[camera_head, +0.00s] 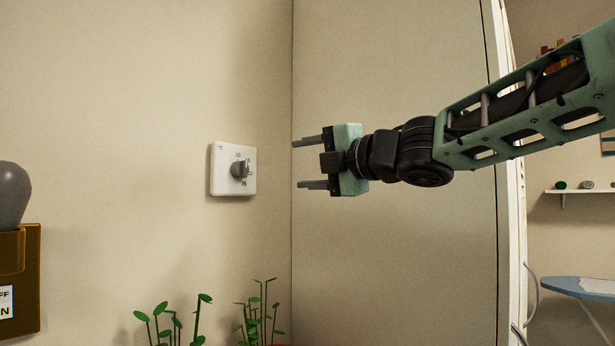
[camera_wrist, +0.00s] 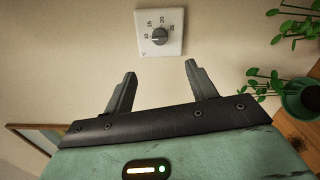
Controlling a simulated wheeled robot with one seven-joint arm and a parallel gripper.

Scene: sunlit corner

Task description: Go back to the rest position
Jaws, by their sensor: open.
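My gripper (camera_head: 312,164) is in the air at the middle of the head view, its two fingers pointing left. It is open, with nothing between the fingers. A white wall thermostat (camera_head: 219,178) with a round grey knob (camera_head: 239,170) is on the wall to the left of the fingertips, with a gap between them. In the wrist view my gripper (camera_wrist: 160,77) shows both fingers spread apart. The thermostat (camera_wrist: 174,47) lies beyond the fingertips there, with its knob and numbers in view.
Green plants (camera_head: 175,325) stand below the thermostat; a plant pot (camera_wrist: 301,98) shows at the right of the wrist view. A brown box (camera_head: 30,280) with a grey bulb-shaped object (camera_head: 12,195) is at the left. An ironing board (camera_head: 575,287) and shelf (camera_head: 590,190) are at the right.

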